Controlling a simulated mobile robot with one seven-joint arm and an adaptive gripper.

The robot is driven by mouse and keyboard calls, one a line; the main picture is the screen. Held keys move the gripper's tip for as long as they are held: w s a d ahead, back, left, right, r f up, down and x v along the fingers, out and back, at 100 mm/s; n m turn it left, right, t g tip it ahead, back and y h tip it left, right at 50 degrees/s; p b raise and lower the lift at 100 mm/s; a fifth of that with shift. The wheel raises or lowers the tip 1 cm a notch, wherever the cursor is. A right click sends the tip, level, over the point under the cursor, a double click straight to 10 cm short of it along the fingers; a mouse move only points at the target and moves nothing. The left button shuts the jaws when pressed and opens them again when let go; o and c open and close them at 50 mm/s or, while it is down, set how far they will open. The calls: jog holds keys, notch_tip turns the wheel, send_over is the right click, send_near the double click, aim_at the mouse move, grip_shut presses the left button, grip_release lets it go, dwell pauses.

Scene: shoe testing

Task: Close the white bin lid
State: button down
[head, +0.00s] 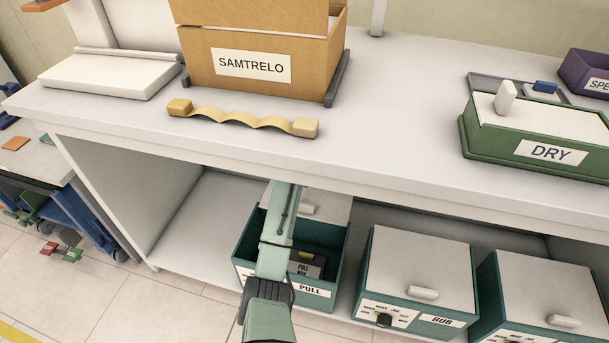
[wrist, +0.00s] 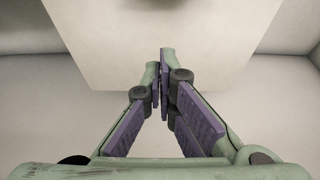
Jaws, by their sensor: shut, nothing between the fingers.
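The teal bin labelled PULL (head: 340,262) stands on the lower shelf with its top open. Its white lid (head: 335,208) is raised at the back of the bin, with a small pale handle (head: 307,209), partly hidden by my arm and the tabletop edge. My arm reaches over the open bin, and my gripper is hidden under the tabletop in the head view. In the wrist view, my gripper (wrist: 158,75) is shut and empty, its purple-padded fingers together. A pale flat panel (wrist: 150,30), seemingly the lid, lies beyond the fingertips; contact cannot be told.
The tabletop (head: 400,150) overhangs the shelf closely above my arm. Two bins with closed white lids, one labelled RUB (head: 425,275) and another (head: 540,300), stand to the right. A cardboard box (head: 200,45) and a green DRY box (head: 490,140) are on top. Shelf space left is clear.

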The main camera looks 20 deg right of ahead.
aim_at(310, 191)
jog(key=x, duration=0.5)
jog(key=shift+f+b, duration=0.1)
jog(key=shift+b, duration=0.2)
jog(key=s+a, duration=0.1)
jog(key=s, duration=0.1)
jog(key=shift+s+a+r, duration=0.2)
jog(key=shift+s+a, duration=0.1)
jog(key=shift+a, duration=0.1)
jog(key=shift+s+a, duration=0.25)
jog(key=shift+s, duration=0.15)
jog(key=shift+s+a+p, duration=0.1)
jog(key=shift+p, duration=0.2)
